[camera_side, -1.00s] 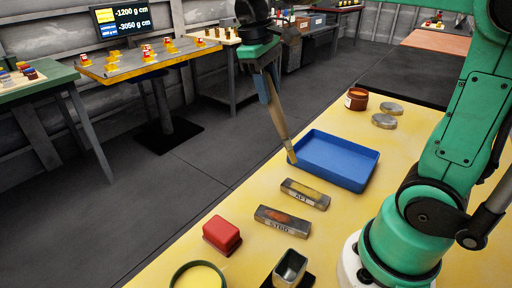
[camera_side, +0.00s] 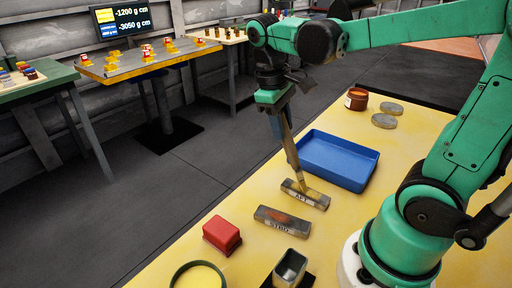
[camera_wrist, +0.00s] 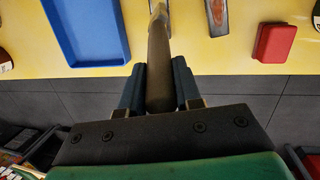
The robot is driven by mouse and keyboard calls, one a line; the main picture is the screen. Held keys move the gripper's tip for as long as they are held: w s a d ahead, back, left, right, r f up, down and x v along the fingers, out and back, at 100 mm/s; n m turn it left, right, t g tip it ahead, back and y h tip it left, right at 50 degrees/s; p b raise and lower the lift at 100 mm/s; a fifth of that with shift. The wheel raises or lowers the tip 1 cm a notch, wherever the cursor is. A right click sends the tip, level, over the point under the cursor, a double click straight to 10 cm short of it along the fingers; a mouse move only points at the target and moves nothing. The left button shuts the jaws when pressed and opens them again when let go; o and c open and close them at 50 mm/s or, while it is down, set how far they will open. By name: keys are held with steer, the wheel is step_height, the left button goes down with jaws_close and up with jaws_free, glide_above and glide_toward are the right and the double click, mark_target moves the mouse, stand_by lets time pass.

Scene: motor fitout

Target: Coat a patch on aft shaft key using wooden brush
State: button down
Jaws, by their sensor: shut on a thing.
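The aft shaft key (camera_side: 306,196), a grey metal bar marked AFT, lies on the yellow table with a yellowish stain on its top. My gripper (camera_side: 278,108) is shut on the wooden brush (camera_side: 291,150), which hangs down at a slight tilt. The brush tip is at the upper face of the aft key and seems to touch it. In the wrist view the brush handle (camera_wrist: 159,70) runs between my gripper's fingers (camera_wrist: 160,88), and the brush's far end covers part of the aft key.
A second key (camera_side: 283,219) with a reddish patch lies nearer the camera. A blue tray (camera_side: 362,183) stands behind the aft key.

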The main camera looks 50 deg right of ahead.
steer(key=shift+s, duration=2.75)
steer(key=shift+w, duration=4.3)
steer(key=s+d+v, duration=0.1)
steer(key=v, duration=0.7)
steer(key=shift+r, duration=0.2)
steer(key=shift+d, duration=0.15)
